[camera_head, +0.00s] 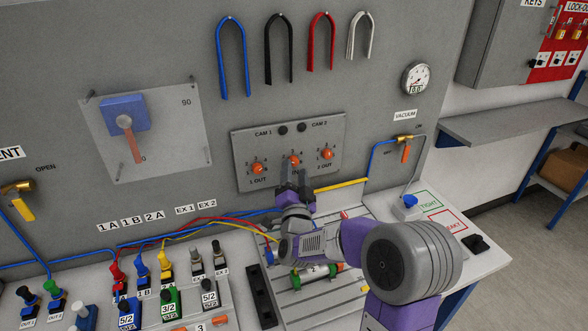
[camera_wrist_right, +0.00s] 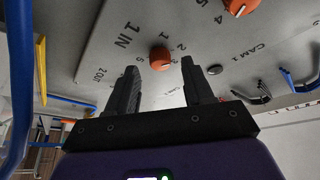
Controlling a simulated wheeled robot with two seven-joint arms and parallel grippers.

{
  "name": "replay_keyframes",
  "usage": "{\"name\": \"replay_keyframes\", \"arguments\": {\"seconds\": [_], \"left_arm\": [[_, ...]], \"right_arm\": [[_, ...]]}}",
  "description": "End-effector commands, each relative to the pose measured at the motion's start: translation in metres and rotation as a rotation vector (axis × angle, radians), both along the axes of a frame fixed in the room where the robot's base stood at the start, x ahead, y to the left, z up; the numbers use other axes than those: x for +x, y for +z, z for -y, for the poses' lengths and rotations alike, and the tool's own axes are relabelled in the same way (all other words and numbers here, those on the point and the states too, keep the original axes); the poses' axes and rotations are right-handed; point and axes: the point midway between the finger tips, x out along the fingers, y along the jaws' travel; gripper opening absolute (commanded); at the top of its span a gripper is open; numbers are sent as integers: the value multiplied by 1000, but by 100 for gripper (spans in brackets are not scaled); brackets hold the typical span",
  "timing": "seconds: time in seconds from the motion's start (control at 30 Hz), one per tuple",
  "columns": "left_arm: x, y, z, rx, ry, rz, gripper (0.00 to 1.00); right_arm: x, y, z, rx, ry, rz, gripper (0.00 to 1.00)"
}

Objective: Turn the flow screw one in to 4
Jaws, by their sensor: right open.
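The flow screw 1 IN is the middle orange knob (camera_head: 294,161) on the grey valve panel (camera_head: 247,144), with a number scale around it. It also shows in the right wrist view as an orange knob (camera_wrist_right: 160,57) beside the "1 IN" label. My right gripper (camera_head: 295,178) is just below this knob in the head view and hides part of its label. In the right wrist view the two black fingers of the right gripper (camera_wrist_right: 160,68) are spread, with the knob seen between their tips. Contact cannot be made out. My left gripper is not in view.
Similar orange knobs, 1 OUT (camera_head: 257,168) and 2 OUT (camera_head: 326,154), flank it. Two dark CAM buttons (camera_head: 302,127) sit above. A yellow tube (camera_head: 340,185) runs right of my gripper. A slotted plate with parts lies below. A gauge (camera_head: 416,78) hangs upper right.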

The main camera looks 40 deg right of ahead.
Motion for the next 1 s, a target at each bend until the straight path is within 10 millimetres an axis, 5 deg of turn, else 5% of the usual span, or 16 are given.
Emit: {"name": "replay_keyframes", "arguments": {"seconds": [0.47,0.8,1.0], "left_arm": [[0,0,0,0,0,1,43],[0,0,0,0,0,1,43],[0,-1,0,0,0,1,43]], "right_arm": [[11,4,8,0,0,0,50],[11,4,8,0,0,0,0],[11,4,8,9,0,3,0]]}}
